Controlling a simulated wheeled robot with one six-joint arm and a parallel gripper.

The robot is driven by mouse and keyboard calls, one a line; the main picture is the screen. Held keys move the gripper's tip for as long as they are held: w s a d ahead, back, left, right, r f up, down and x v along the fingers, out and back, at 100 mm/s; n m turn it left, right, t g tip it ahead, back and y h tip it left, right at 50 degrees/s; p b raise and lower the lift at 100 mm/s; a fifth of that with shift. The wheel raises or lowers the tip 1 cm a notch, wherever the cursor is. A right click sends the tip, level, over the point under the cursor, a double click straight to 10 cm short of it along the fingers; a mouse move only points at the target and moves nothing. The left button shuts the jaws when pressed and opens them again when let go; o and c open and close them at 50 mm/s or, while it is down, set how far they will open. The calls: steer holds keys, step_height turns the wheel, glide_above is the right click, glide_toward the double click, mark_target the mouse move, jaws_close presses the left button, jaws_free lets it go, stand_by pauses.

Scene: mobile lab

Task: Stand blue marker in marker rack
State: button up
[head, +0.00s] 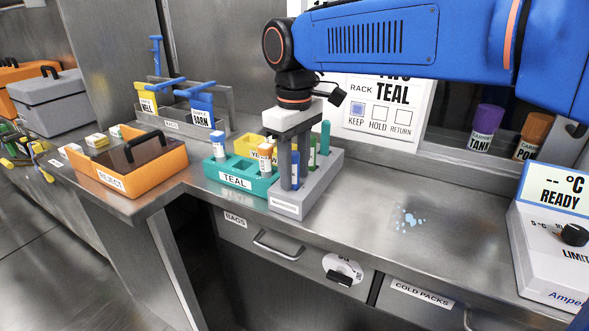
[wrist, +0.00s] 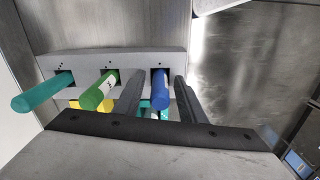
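The grey marker rack (head: 325,178) stands on the steel counter and also shows in the wrist view (wrist: 200,62). The blue marker (wrist: 160,88) stands in the rack's right hole in the wrist view; its far end is inside the hole. A green marker (wrist: 100,92) and a teal marker (wrist: 45,92) stand in the other holes. My gripper (wrist: 158,95) has one finger on each side of the blue marker, with a visible gap on both sides. In the head view my gripper (head: 290,170) points down at the rack and partly hides the blue marker (head: 295,168).
A teal rack (head: 236,180) and a yellow rack (head: 250,145) stand just left. An orange reject box (head: 120,180) is farther left. A white temperature device (head: 550,245) stands at the right. The counter (head: 430,215) between is clear except for pale blue spots.

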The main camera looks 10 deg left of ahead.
step_height(320, 180, up, 12)
steer(key=shift+r, duration=0.15)
stand_by(0.7)
